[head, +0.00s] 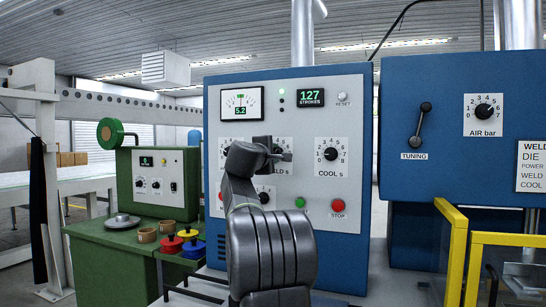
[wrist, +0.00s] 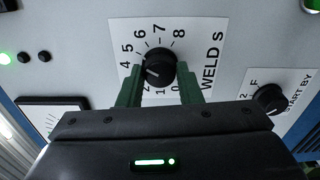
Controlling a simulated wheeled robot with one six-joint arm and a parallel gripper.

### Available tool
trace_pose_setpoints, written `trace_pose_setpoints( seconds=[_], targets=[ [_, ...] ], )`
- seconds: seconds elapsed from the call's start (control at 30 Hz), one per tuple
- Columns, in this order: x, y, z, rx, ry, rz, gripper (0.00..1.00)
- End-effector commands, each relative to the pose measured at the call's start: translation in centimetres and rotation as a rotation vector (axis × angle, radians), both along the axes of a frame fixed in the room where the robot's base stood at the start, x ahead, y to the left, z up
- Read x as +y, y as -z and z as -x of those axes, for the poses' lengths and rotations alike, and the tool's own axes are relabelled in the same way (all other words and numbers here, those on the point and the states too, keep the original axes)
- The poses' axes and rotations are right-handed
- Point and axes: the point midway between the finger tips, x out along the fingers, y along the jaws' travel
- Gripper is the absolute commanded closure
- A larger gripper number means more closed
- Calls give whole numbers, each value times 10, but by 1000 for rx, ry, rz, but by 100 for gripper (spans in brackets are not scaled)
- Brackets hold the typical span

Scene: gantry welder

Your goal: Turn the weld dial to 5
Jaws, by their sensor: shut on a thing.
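The weld dial (wrist: 161,64) is a round black knob on a white scale plate marked WELD S in the wrist view. Its white pointer line points to the lower left of the picture, roughly between 2 and 3; the 3 is hidden by a finger. The 5 shows at the plate's left side. My gripper (wrist: 161,76) has its green fingers on both sides of the knob, shut on it. In the head view my gripper (head: 283,155) is in front of the blue welder's panel and covers the weld dial.
The START BY dial (wrist: 270,98) is close by on the right in the wrist view. In the head view, the COOL S dial (head: 331,154), green button (head: 300,202) and red stop button (head: 337,205) share the panel. A yellow rail (head: 452,240) stands at the right.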

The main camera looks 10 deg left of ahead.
Motion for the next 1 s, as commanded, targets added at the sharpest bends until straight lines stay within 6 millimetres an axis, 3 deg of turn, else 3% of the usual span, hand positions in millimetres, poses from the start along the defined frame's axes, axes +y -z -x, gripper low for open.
trace_pose_setpoints(
  seconds=[0.33,0.37,0.47,0.8,1.0],
  targets=[
    [0,2,0,3,2,-2,91],
    [0,2,0,3,2,-2,64],
    [0,2,0,3,1,-2,46],
    [0,1,3,1,0,-1,46],
    [5,2,27,-1,-1,-1,46]
  ],
)
